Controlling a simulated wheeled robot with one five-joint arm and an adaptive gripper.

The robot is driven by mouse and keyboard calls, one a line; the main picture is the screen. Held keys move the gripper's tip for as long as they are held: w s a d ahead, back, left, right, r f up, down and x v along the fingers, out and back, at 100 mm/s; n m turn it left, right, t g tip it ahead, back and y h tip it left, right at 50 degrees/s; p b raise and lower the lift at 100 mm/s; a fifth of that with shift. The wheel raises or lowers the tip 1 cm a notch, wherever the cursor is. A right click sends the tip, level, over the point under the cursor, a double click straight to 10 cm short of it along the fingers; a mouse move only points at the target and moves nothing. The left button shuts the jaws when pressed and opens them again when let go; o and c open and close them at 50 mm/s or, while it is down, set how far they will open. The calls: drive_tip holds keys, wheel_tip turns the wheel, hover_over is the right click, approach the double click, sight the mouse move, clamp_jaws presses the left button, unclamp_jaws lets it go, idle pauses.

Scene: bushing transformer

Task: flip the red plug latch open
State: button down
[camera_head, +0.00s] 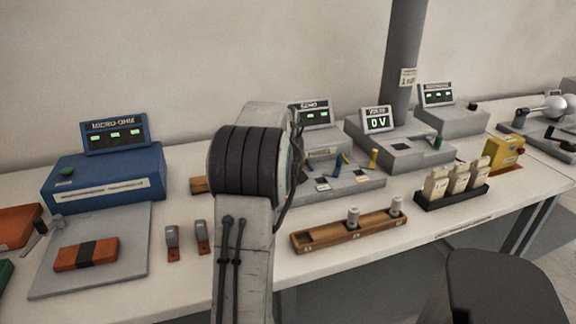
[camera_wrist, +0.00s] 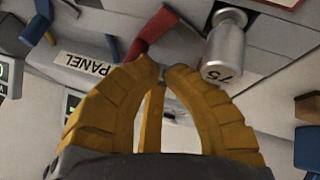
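A red lever-like part (camera_wrist: 152,32), which looks like the red plug latch, slants across the top of the wrist view on the grey panel. Its lower end is close to the tip of the left yellow finger; I cannot tell whether they touch. My gripper (camera_wrist: 162,70) has its yellow fingertips drawn nearly together, with nothing visible between them. A metal cylinder marked 75 (camera_wrist: 226,48) stands just right of the fingertips. In the head view my arm hides the gripper and the red latch, so I cannot tell there how the latch sits.
The panel label (camera_wrist: 88,67) appears upside down in the wrist view. A grey console (camera_head: 345,187) with coloured plugs stands right of my arm. A wooden tray (camera_head: 350,231) with metal cylinders lies in front. A blue meter (camera_head: 105,178) and orange block (camera_head: 86,254) are left.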

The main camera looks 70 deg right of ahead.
drive_tip(key=shift+w+a+r+b, duration=0.15)
drive_tip(key=shift+a+b, duration=0.2)
drive_tip(key=shift+b, duration=0.2)
idle(0.4)
